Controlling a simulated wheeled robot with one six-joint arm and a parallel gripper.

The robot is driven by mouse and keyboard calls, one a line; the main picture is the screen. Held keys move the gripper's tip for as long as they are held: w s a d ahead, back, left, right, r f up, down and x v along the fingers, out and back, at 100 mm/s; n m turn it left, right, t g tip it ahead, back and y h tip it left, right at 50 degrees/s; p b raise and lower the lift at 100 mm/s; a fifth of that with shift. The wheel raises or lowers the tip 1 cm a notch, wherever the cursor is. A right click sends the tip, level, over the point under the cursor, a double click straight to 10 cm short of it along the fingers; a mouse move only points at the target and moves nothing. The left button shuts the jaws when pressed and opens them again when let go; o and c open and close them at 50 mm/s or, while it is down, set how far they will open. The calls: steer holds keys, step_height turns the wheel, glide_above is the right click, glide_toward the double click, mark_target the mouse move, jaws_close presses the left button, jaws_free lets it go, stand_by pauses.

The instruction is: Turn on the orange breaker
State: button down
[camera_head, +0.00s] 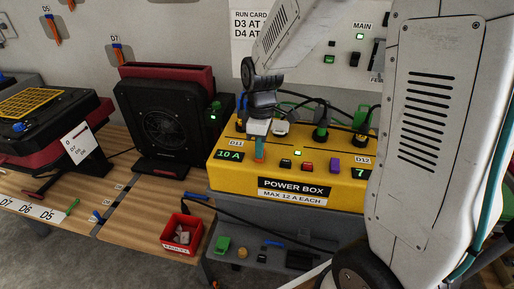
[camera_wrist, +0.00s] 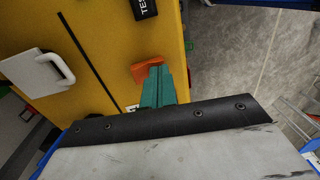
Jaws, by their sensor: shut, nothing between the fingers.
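The yellow power box (camera_head: 225,172) stands right of centre in the head view, with a row of coloured switches on its sloped front. The orange breaker (camera_wrist: 146,72) shows in the wrist view, partly covered by my teal fingertips. My gripper (camera_head: 259,148) is shut with nothing held, its fingers pointing down at the left end of the switch row. In the wrist view my gripper (camera_wrist: 157,84) is right at the breaker and seems to touch it. In the head view the breaker is mostly hidden behind the fingers, so its position cannot be told.
Red (camera_head: 307,167) and purple (camera_head: 335,164) switches sit right of my fingers. Plugs and black cables stand behind on the box top. A black fan unit (camera_head: 165,125) is at left. A red bin (camera_head: 182,234) stands on the bench. The box displays read 10 A and 7.

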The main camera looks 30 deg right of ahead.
steer(key=shift+w+d+r, duration=0.2)
steer(key=shift+w+d, duration=0.25)
steer(key=shift+w, duration=0.15)
step_height(320, 180, up, 14)
steer(key=s+a, duration=0.1)
steer(key=shift+s, duration=0.15)
stand_by(0.4)
stand_by(0.4)
